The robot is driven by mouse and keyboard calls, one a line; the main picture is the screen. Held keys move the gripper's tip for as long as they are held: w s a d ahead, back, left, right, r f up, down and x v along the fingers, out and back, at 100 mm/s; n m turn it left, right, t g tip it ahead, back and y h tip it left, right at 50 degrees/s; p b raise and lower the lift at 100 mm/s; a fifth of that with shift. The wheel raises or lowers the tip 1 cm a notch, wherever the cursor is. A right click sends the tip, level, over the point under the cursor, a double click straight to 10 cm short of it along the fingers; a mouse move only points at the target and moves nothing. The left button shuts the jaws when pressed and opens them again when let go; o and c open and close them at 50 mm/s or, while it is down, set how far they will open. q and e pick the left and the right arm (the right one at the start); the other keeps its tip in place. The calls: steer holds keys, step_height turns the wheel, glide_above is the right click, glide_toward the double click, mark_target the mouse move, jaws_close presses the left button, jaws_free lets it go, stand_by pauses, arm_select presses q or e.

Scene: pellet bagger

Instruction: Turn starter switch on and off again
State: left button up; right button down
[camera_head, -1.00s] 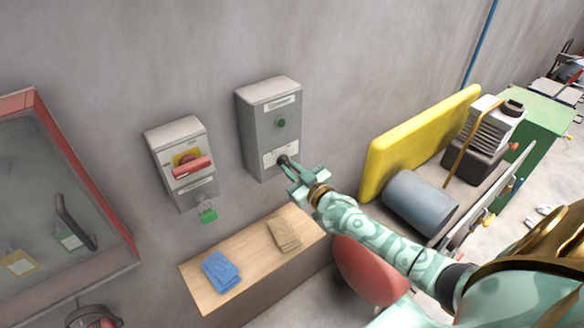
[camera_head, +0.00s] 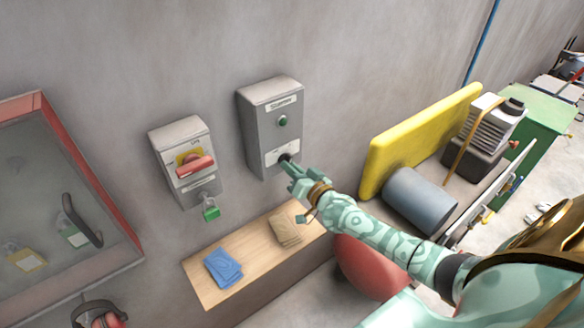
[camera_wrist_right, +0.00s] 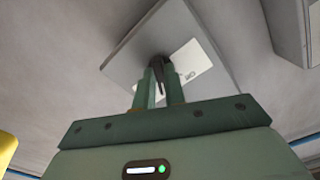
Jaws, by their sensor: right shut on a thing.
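The starter box (camera_head: 262,135) is a grey box on the wall, with a labelled plate at the top, a green lamp or button (camera_head: 283,121) below it, and a white plate (camera_head: 276,155) near its bottom. A black switch knob (camera_head: 285,157) sits at that lower plate. My right gripper (camera_head: 291,168) is shut on the knob, which its fingers partly hide. In the right wrist view the dark knob (camera_wrist_right: 158,63) stands between the two green fingers, in front of the white plate (camera_wrist_right: 188,66). The knob's exact setting is hard to read. My left gripper is out of view.
Left of the starter box is a grey isolator (camera_head: 183,150) with a red handle (camera_head: 196,167) and a green padlock (camera_head: 211,209). A wooden shelf (camera_head: 220,262) below carries blue and tan cloths. A yellow panel (camera_head: 420,140) and grey roller (camera_head: 420,198) stand at right.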

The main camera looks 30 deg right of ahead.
steer(key=shift+m, duration=0.3)
steer(key=c, duration=1.5)
jaws_free()
steer(key=shift+o, duration=0.2)
steer(key=s+d, duration=0.1)
steer(key=s, duration=1.5)
steer(key=shift+d, duration=0.2)
steer(key=shift+s, duration=0.1)
